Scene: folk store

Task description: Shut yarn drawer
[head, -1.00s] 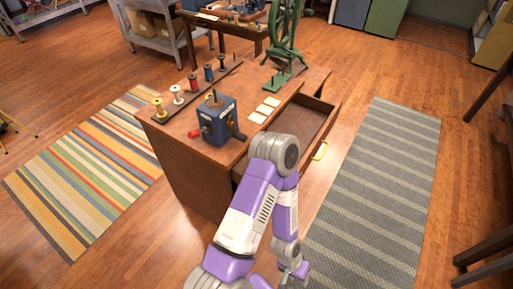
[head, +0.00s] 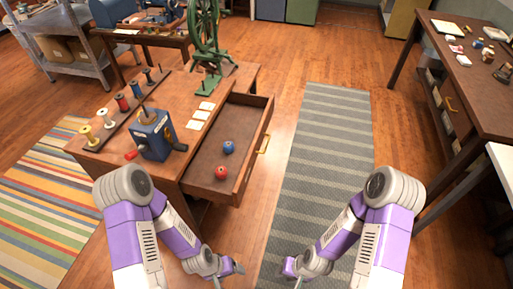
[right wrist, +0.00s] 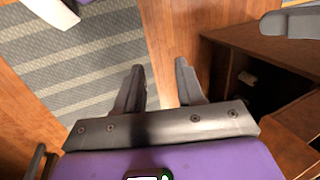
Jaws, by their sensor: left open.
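The yarn drawer (head: 193,183) stands pulled out from the right side of the brown wooden table (head: 172,84). It has a brass handle (head: 263,144) on its front. A red yarn ball (head: 221,173) and a blue yarn ball (head: 229,147) lie inside it. My left gripper (head: 230,275) is open, near the bottom of the head view, below the drawer and apart from it. My right gripper (head: 293,270) is to the right of it, over the striped grey rug, and touches nothing. In the right wrist view its two fingers (right wrist: 160,70) are spread with nothing between them.
On the tabletop are a blue crank box (head: 152,136), a rack of spools (head: 121,103), pale cards (head: 200,115) and a green spinning wheel (head: 205,40). The grey rug (head: 325,140) beside the drawer is clear. Another table (head: 475,85) stands at the right.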

